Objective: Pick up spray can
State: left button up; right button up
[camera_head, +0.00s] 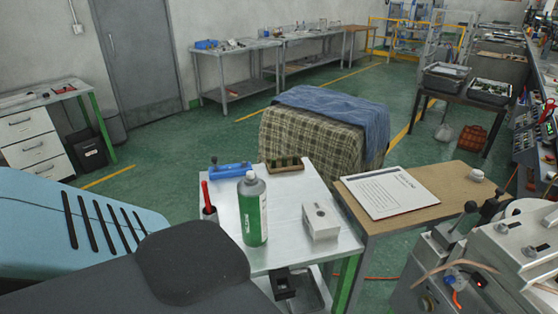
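The spray can (255,219) stands upright on a small metal-topped table (285,252) in the head view. It has a green lower body with white lettering and a grey upper part with a pale cap. Neither of my grippers can be made out in this view. Nothing is seen touching the can.
Around the can are a red-handled tool in a holder (208,200), a blue tool (231,170), a wooden block (285,165) and a white box (320,221). A wooden table with a paper board (388,191) stands right. A cloth-covered block (322,138) stands behind.

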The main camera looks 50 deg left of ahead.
aim_at(252, 194)
jog(key=k+j+z, duration=0.15)
jog(key=j+z, duration=0.25)
jog(key=k+j+z, duration=0.2)
jog(key=z, duration=0.15)
jog(key=k+j+z, duration=0.5)
jog(key=k+j, duration=0.15)
jog(key=k+j+z, duration=0.15)
jog(key=k+j, duration=0.45)
jog(key=k, duration=0.15)
